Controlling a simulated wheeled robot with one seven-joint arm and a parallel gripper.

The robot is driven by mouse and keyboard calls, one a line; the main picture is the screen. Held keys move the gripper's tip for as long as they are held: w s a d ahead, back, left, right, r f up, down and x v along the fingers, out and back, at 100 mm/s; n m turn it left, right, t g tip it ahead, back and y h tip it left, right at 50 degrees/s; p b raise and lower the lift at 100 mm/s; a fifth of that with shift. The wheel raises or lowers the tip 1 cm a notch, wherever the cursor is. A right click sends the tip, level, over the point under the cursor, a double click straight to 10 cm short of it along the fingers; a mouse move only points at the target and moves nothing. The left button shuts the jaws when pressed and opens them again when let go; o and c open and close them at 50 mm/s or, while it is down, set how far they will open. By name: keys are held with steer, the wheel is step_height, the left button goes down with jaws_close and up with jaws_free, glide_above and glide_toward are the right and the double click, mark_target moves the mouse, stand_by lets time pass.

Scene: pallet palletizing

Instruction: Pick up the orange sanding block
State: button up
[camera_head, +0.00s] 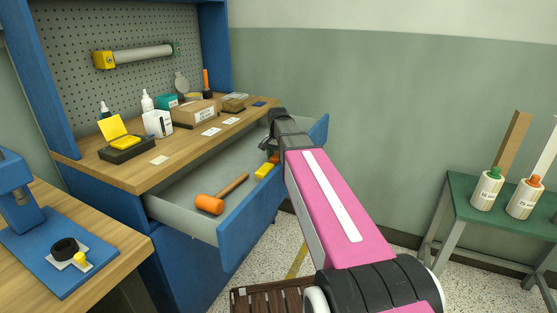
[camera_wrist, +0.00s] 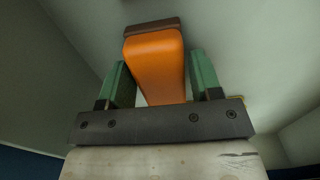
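The orange sanding block (camera_wrist: 156,65) has a brown layer on its far end. In the wrist view it lies between the two green fingers of my gripper (camera_wrist: 158,80) and reaches past their tips. The fingers stand on either side of it, with narrow gaps showing, and do not look closed on it. In the head view my gripper (camera_head: 268,145) is low over the far end of the open drawer (camera_head: 165,210). Only a small orange part of the block (camera_head: 274,158) shows there; my arm hides the rest.
An orange mallet (camera_head: 210,204) and a yellow block (camera_head: 264,171) lie in the drawer nearer the front. The drawer's blue front (camera_head: 245,232) and the wooden benchtop (camera_head: 135,172) border the space. Boxes and bottles crowd the bench. A green table (camera_head: 463,190) with bottles stands right.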

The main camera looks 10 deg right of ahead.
mark_target(276, 156)
steer(key=c, duration=0.5)
steer(key=shift+c, duration=0.2)
steer(key=shift+r, duration=0.15)
steer(key=shift+r, duration=0.55)
steer(key=r, duration=0.2)
steer(key=s+a+r, duration=0.1)
steer(key=shift+r, duration=0.25)
steer(key=s+a+r, duration=0.6)
steer(key=a, duration=0.2)
steer(key=shift+s, duration=0.15)
